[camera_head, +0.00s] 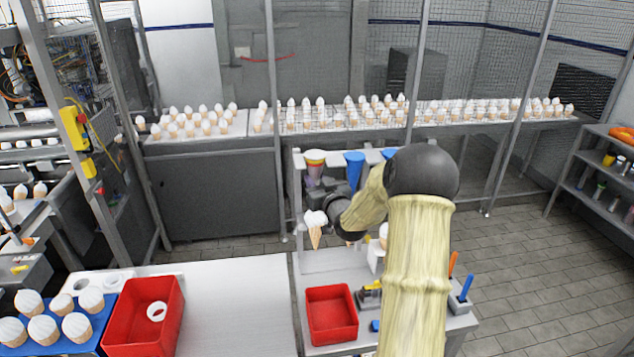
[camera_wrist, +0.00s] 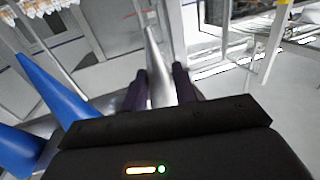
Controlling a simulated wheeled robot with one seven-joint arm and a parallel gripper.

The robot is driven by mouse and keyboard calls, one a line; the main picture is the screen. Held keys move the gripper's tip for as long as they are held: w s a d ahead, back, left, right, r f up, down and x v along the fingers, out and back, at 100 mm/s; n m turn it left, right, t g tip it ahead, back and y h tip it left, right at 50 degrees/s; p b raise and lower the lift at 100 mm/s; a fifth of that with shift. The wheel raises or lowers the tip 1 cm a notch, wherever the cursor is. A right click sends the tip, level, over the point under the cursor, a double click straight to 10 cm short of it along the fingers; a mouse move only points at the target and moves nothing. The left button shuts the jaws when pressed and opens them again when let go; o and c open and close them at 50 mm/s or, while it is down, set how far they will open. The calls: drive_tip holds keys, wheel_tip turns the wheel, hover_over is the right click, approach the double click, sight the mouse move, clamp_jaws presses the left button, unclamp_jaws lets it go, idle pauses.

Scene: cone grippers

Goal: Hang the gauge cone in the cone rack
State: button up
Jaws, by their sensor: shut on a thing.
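In the wrist view the gauge cone (camera_wrist: 158,75) is silver-grey and sits between my two dark fingers (camera_wrist: 160,82). The cone rack (camera_head: 335,153) is a pale bar with two blue cones (camera_head: 355,165) hanging tip down. The gauge cone is at the rack's left end; whether it rests in a slot is hidden. The blue cones also show at the left of the wrist view (camera_wrist: 48,85).
A white-topped ice-cream cone (camera_head: 315,220) is just below my gripper. A red bin (camera_head: 332,315) and tools stand on the bench in front. A larger red bin (camera_head: 145,320) and a blue tray of cones (camera_head: 100,335) are at left. Cones line the back counter.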

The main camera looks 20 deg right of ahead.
drive_tip(key=shift+w+f, duration=0.1)
drive_tip(key=shift+w, duration=0.1)
idle(0.4)
drive_tip(key=shift+s+d, duration=0.15)
drive_tip(key=shift+d, duration=0.05)
drive_tip(key=shift+c, duration=0.4)
drive_tip(key=shift+a+f+b, duration=0.15)
drive_tip(key=shift+a+b, duration=0.15)
drive_tip(key=shift+b, duration=0.05)
drive_tip(key=shift+c, duration=0.4)
drive_tip(key=shift+s+d+f, duration=0.1)
drive_tip(key=shift+d+f, duration=0.05)
drive_tip(key=shift+f+b, duration=0.15)
drive_tip(key=shift+b, duration=0.25)
drive_tip(key=o, duration=1.5)
drive_tip(key=shift+c, duration=0.2)
